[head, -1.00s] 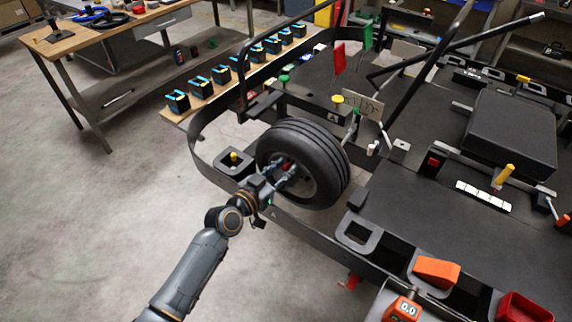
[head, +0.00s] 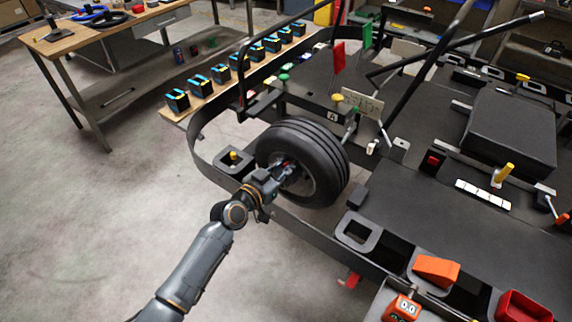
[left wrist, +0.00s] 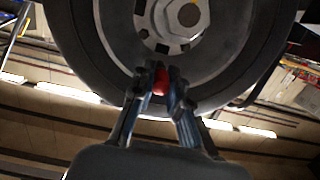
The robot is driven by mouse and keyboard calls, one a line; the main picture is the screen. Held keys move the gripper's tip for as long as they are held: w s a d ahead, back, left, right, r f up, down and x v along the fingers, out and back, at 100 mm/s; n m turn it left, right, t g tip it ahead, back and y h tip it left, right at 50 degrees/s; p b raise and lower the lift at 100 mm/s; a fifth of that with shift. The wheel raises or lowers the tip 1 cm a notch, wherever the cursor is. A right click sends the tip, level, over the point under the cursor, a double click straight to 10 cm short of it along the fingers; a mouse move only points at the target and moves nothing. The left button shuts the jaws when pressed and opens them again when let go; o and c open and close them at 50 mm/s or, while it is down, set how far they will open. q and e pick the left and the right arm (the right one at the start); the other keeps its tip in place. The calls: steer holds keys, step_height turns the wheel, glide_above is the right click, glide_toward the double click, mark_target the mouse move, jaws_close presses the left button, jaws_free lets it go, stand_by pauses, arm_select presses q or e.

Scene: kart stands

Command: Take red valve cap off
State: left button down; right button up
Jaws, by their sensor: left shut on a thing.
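The red valve cap (left wrist: 161,81) sits between the fingertips of my left gripper (left wrist: 160,76) in the left wrist view, in front of the lower rim of the wheel. My left gripper (head: 279,175) is shut on the cap, at the hub side of the black tire (head: 318,150) in the head view. The fingers hide most of the cap there. I cannot tell whether the cap is still on its valve stem. The wheel's hub nut (left wrist: 188,14) shows above the fingers in the left wrist view. My right gripper is not in view.
The black kart frame (head: 440,210) surrounds the wheel. A yellow-topped holder (head: 233,158) stands close left of it. An orange wedge (head: 436,269) and red bin (head: 522,308) lie at the lower right. The floor at left is open, before a wooden workbench (head: 120,30).

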mark_target(284, 167)
arm_select(q)
steer(key=shift+s+a, duration=0.1)
steer(key=shift+s, duration=0.05)
stand_by(0.5)
steer(key=shift+r+p+v, duration=0.2)
steer(key=shift+p+v, duration=0.75)
steer(key=shift+v, duration=1.7)
steer(key=shift+s, duration=0.2)
